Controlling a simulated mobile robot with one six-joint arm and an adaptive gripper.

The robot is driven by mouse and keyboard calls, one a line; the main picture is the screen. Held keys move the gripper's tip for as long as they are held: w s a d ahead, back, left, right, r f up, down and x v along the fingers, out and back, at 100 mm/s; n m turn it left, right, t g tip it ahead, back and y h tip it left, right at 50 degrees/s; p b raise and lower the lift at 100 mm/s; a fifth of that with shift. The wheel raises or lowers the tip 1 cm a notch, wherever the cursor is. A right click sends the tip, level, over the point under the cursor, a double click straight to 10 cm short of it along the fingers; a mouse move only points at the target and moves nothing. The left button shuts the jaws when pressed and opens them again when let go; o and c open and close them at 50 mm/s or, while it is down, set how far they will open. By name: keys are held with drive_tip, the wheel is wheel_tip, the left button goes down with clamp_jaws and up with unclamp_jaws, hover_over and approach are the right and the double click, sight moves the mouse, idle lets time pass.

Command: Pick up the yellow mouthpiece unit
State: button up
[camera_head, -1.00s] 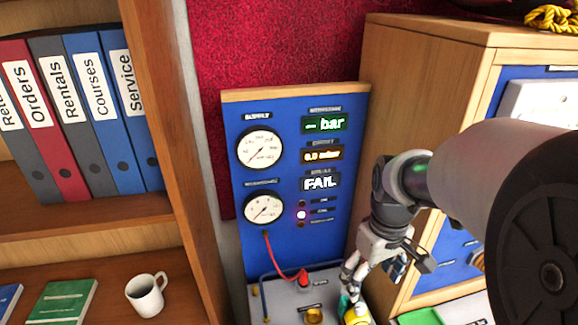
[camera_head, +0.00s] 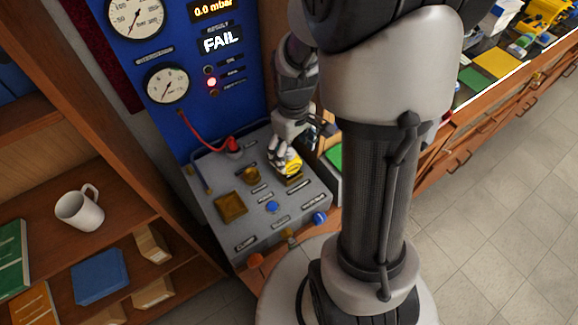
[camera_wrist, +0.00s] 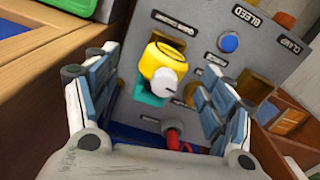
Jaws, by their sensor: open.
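The yellow mouthpiece unit (camera_head: 293,162) sits on the grey top of the testbench (camera_head: 230,258), near its right side. In the wrist view the unit (camera_wrist: 160,62) shows a yellow body with a white round end and a teal part beneath it. My gripper (camera_head: 281,158) is low over the bench, close beside the unit. In the wrist view my gripper (camera_wrist: 150,98) is open, with its fingers apart on the left and right of the unit. No contact with the unit shows. In the head view the fingers partly hide the unit.
A red hose (camera_head: 200,135) runs from the gauge panel to a red fitting (camera_head: 233,144). A brass block (camera_head: 230,205) and a blue button (camera_head: 272,207) are on the bench top. A wooden shelf with a white mug (camera_head: 80,208) stands at left. A green item (camera_head: 335,157) lies right of the bench.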

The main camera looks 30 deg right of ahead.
sight(290, 163)
drive_tip(key=f, duration=0.1)
drive_tip(key=f+b, duration=0.1)
drive_tip(key=f, duration=0.3)
drive_tip(key=shift+a, duration=0.35)
drive_tip(key=shift+c, duration=0.5)
drive_tip(key=c, duration=1.1)
